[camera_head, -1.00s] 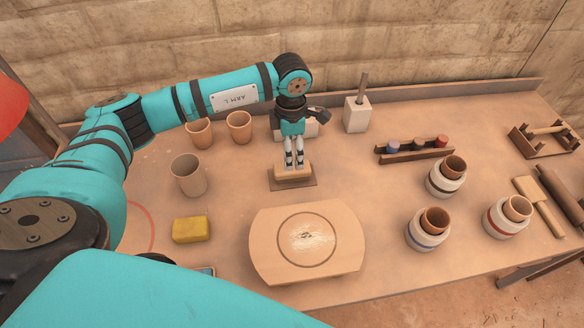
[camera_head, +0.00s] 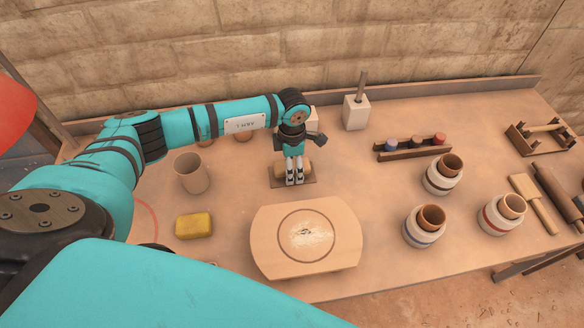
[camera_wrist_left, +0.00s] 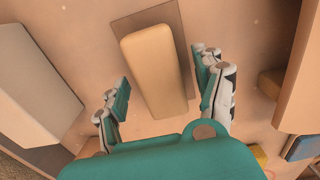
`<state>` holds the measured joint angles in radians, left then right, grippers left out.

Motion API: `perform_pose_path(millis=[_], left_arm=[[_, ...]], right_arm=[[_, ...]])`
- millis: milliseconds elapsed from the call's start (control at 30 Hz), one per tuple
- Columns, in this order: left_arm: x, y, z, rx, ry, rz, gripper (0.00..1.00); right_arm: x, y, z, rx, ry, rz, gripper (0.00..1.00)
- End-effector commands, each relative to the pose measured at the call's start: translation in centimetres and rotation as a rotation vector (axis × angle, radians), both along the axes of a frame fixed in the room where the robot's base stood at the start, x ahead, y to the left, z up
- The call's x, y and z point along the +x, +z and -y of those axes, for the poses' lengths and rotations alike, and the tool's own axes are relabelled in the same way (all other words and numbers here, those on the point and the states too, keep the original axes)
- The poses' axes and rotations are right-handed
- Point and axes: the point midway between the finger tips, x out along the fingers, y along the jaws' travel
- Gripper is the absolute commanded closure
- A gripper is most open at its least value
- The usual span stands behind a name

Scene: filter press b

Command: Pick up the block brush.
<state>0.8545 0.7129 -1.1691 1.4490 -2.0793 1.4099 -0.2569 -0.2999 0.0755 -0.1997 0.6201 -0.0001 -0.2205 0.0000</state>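The block brush (camera_head: 305,168) looks like a pale tan block lying on a brown mat (camera_head: 309,182) near the middle of the table. In the head view my left gripper (camera_head: 294,181) points down in front of it and hides much of it. In the left wrist view the block brush (camera_wrist_left: 158,65) lies lengthwise between the two spread fingers of my left gripper (camera_wrist_left: 162,78), with a visible gap on each side. The gripper is open and empty. I see no bristles. My right gripper is not in view.
A round-marked board (camera_head: 270,240) stands in front of the mat. A yellow block (camera_head: 194,225) and a clay cup (camera_head: 191,174) stand left. A white block with a stick (camera_head: 356,113) is behind. A rack (camera_head: 412,150) and several nested pots (camera_head: 425,228) stand right.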

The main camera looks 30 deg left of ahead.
Motion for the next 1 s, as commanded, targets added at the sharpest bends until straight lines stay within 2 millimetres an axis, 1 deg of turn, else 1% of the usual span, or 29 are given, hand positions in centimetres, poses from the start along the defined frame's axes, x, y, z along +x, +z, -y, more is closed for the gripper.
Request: perform_pose_path(millis=[33, 67, 433, 767, 867, 1000], left_arm=[[0.0, 0.0, 0.0, 0.000, 0.000, 0.000, 0.39], [0.0, 0.0, 0.0, 0.000, 0.000, 0.000, 0.43], [0.0, 0.1, 0.0, 0.000, 0.001, 0.000, 0.91], [0.1, 0.4, -0.1, 0.000, 0.001, 0.002, 0.91], [0.1, 1.0, -0.1, 0.000, 0.001, 0.002, 0.91], [0.1, 2.6, 0.0, -0.001, 0.000, 0.004, 0.91]], right_arm=[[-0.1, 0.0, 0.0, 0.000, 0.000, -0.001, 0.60], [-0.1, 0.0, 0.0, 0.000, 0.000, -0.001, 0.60], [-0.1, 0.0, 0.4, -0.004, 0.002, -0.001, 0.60], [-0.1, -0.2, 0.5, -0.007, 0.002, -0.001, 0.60], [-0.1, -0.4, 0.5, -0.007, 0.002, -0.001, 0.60], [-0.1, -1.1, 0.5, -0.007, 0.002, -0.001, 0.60]])
